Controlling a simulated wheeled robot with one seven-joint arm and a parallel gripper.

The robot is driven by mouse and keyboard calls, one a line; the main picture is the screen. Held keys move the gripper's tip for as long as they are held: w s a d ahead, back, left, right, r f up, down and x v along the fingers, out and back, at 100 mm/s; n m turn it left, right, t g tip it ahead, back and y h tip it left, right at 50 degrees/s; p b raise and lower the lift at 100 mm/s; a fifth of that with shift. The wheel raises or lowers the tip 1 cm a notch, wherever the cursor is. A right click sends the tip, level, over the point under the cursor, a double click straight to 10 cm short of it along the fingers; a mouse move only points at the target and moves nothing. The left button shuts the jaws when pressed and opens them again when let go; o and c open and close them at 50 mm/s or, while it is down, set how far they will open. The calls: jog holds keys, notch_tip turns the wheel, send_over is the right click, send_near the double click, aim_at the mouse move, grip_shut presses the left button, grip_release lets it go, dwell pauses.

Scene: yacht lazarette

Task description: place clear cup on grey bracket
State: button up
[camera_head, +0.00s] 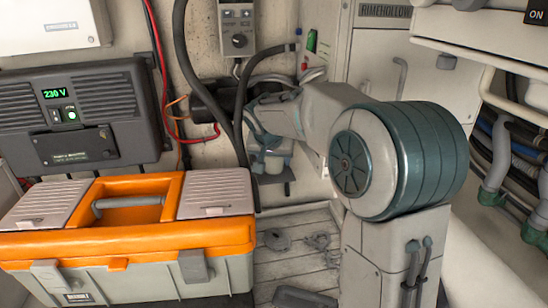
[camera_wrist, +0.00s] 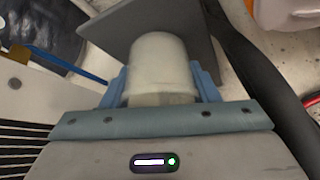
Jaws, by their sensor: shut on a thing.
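The clear cup (camera_wrist: 158,62) looks pale and cloudy in the wrist view. My gripper (camera_wrist: 160,82) is shut on it, with one blue finger on each side of the cup. A flat grey plate, which looks like the grey bracket (camera_wrist: 201,50), lies right behind the cup in the wrist view. I cannot tell whether the cup touches it. In the head view my gripper (camera_head: 270,150) is at the back wall, low beside the dark hose.
An orange and grey toolbox (camera_head: 125,240) stands at the front left. A dark 230 V power unit (camera_head: 85,120) is on the wall above it. A black hose (camera_head: 242,110) runs close to my gripper. Pipes and cables (camera_head: 500,150) line the right side.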

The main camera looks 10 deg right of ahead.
jog(key=o, duration=1)
jog(key=shift+c, duration=0.2)
